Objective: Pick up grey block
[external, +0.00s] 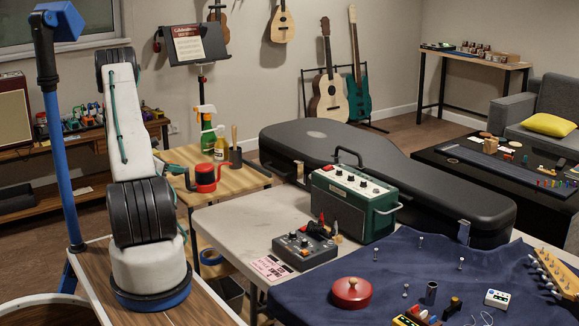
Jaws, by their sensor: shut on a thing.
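I cannot pick out a grey block in the external view. My arm rises from its base at the left, and its upper link leads up to a dark joint near the window. The part beyond that joint is hidden behind the arm, so my gripper is not visible. Whatever it may hold cannot be seen.
A wooden side table (245,181) stands beside my arm with bottles and a red-black item. A white table (225,222) holds a green amplifier (350,203), a guitar case (420,180) and a blue cloth (312,296) with small parts. A left bench (90,147) carries several small coloured items.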

